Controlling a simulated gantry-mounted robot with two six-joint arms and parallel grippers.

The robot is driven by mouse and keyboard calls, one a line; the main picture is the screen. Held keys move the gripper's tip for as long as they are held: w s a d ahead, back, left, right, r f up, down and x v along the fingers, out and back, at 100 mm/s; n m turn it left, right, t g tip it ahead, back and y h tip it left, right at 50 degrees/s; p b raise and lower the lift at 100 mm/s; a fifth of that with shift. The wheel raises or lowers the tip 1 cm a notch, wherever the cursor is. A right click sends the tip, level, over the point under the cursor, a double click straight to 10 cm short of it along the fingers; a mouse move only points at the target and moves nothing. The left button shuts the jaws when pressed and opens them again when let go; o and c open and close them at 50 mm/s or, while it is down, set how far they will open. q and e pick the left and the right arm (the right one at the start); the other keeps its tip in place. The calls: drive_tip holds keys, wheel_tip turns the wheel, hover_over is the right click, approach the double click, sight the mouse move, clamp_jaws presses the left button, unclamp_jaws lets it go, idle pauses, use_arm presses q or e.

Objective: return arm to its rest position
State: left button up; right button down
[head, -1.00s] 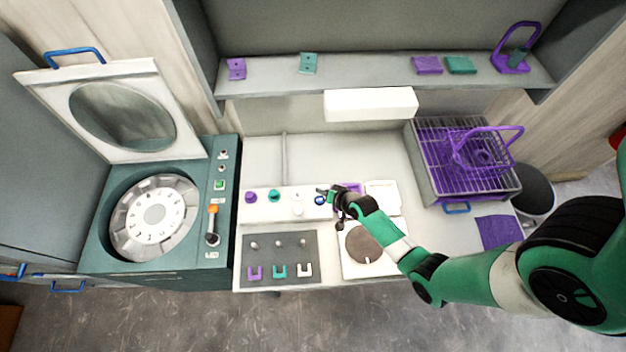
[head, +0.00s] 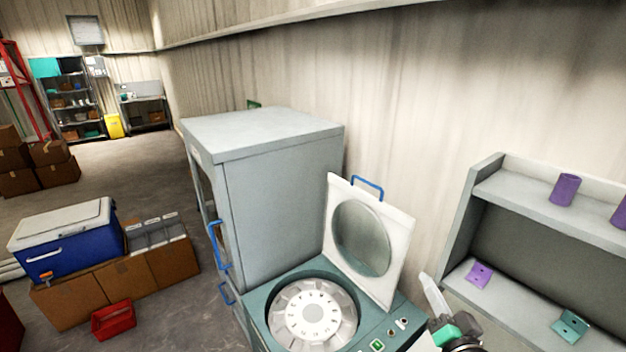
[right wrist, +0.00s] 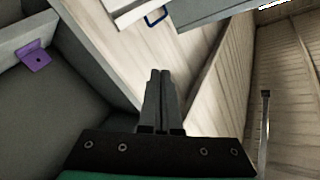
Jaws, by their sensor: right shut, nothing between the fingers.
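My left gripper is out of view.
The machine's white lid (head: 398,237) stands up beside the gripper. A grey cabinet (head: 280,185) is behind the machine. A wall shelf (head: 541,207) at the right holds purple cylinders, with a purple plate (head: 479,274) and a teal plate (head: 570,326) below.

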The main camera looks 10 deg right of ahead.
drive_tip(key=s+a+r+n+t+y, duration=0.1)
drive_tip(key=s+a+r+n+t, duration=0.15)
drive_tip(key=r, duration=0.75)
drive_tip(key=s+a+r+n+t+y, duration=0.15)
drive_tip(key=a+r, duration=0.25)
drive_tip(key=r, duration=0.5)
drive_tip(key=s+a+r+n+t+y, duration=0.1)
drive_tip(key=s+a+r+t, duration=0.2)
drive_tip(key=r, duration=0.7)
drive_tip(key=s+a+r+n+t+p, duration=0.1)
drive_tip(key=s+r+n+t, duration=0.15)
drive_tip(key=s+r, duration=0.85)
wheel_tip(320, 180, down, 35)
drive_tip(key=n+b, duration=0.1)
drive_tip(key=b, duration=3.2)
drive_tip(key=shift+s+a+f+b, duration=0.2)
drive_tip(key=shift+s+b, duration=0.1)
drive_tip(key=shift+s, duration=0.15)
